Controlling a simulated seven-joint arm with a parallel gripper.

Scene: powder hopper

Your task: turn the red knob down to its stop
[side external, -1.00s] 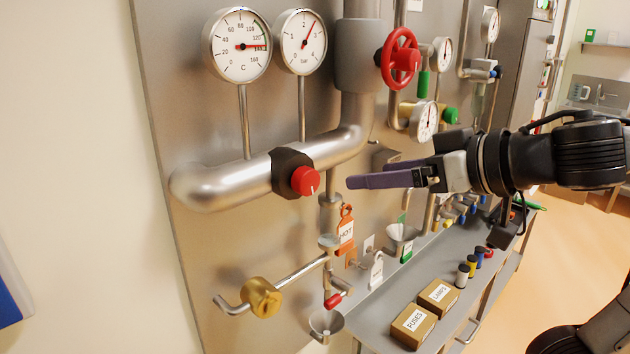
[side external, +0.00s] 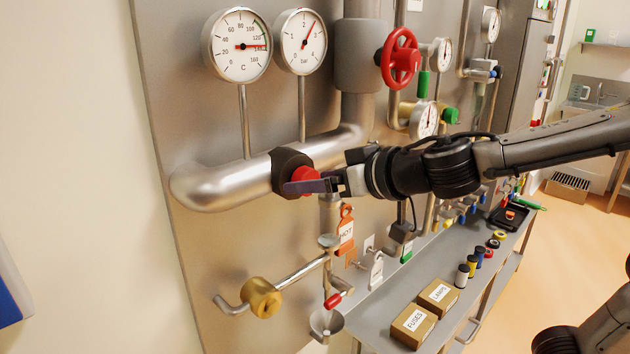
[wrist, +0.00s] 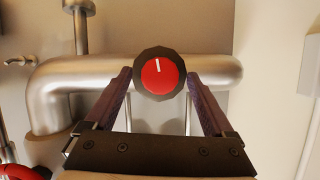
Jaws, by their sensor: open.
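In the wrist view my gripper (wrist: 160,78) is open, with one finger on each side of the knob and a gap on both sides. I cannot tell how deep the fingertips reach around it.
The steel pipe (side external: 225,187) runs behind the knob. Two dial gauges (side external: 240,45) stand above it, and a red handwheel (side external: 400,58) is to the upper right. An orange HOT tag (side external: 346,230) hangs below. A brass valve (side external: 262,297) is at the lower left.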

